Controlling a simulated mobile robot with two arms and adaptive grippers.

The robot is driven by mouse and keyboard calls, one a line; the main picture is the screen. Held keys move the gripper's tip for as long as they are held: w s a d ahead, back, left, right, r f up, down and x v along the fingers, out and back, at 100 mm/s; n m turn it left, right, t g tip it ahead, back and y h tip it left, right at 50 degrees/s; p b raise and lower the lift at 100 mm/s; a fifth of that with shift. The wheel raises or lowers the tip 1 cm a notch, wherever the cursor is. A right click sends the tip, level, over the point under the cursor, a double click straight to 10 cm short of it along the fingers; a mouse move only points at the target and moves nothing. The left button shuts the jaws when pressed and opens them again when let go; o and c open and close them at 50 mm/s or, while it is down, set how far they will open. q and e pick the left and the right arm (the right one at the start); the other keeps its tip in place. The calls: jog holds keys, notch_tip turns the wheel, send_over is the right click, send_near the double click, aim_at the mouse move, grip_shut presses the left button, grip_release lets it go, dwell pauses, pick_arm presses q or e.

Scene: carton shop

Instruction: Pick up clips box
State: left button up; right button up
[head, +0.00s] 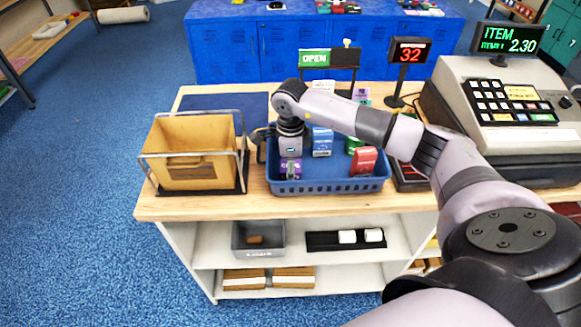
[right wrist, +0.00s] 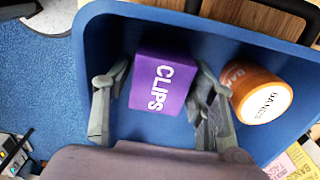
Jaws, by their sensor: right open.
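The purple clips box (right wrist: 164,84) stands inside a blue basket (head: 330,187) on the counter. In the head view the box (head: 283,172) is partly hidden by my right gripper (head: 290,170), which reaches down into the basket's left end. In the right wrist view my right gripper (right wrist: 160,95) is open, with one finger on each side of the clips box. The right finger looks very close to the box; I cannot tell if it touches. My left gripper is not in view.
An orange bands tub (right wrist: 262,93) sits just right of the right finger in the wrist view. A blue box (head: 322,142) and a red box (head: 364,161) are also in the basket. A yellow bin (head: 190,172) stands left of it; a cash register (head: 505,105) stands right.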

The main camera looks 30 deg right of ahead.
jog(key=shift+f, duration=0.75)
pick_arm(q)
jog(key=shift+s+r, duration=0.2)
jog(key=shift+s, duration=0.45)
pick_arm(e)
jog(key=shift+c, duration=0.3)
jog(key=c, duration=0.9)
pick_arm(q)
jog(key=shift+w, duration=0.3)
pick_arm(e)
jog(key=shift+r, duration=0.1)
